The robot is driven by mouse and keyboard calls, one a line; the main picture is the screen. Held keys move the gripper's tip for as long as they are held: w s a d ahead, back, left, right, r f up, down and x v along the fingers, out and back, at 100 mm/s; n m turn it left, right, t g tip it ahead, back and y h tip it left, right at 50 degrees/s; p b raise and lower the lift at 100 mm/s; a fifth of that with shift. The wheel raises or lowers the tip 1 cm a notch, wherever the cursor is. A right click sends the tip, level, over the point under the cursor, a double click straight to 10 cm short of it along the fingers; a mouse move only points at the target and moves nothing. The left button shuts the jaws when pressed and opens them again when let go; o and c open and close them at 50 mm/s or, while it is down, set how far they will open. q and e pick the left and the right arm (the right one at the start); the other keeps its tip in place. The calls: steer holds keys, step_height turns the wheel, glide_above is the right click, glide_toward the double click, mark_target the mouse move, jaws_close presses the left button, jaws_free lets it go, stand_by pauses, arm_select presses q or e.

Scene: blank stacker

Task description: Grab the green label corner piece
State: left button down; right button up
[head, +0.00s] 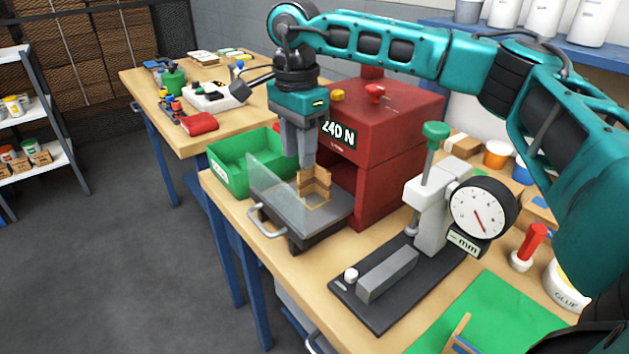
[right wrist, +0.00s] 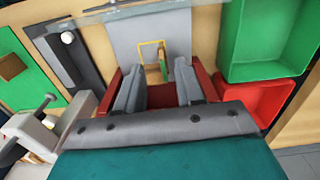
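A small wooden corner piece (head: 315,184) stands upright on the grey plate (head: 326,219) in front of the red press, at a thin yellow outline. In the right wrist view the corner piece (right wrist: 163,70) shows a green edge, perhaps its label; no text is readable. My right gripper (head: 303,162) points down just above and behind the piece in the head view. In the right wrist view its two fingers (right wrist: 158,80) are apart, with the piece beyond the tips, between them. I cannot tell any contact. My left gripper is not in view.
The red 240 N press (head: 393,140) stands right beside the plate. A clear guard (head: 272,182) rises at the plate's left. A green bin (head: 225,178) is behind it. A dial gauge stand (head: 430,205) and green mat (head: 490,315) lie to the right.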

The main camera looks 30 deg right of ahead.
mark_target(299, 171)
step_height(299, 171, down, 8)
steer(key=shift+w+r, duration=0.1)
steer(key=shift+r, duration=0.05)
stand_by(0.3)
steer(key=shift+c, duration=0.2)
jaws_close()
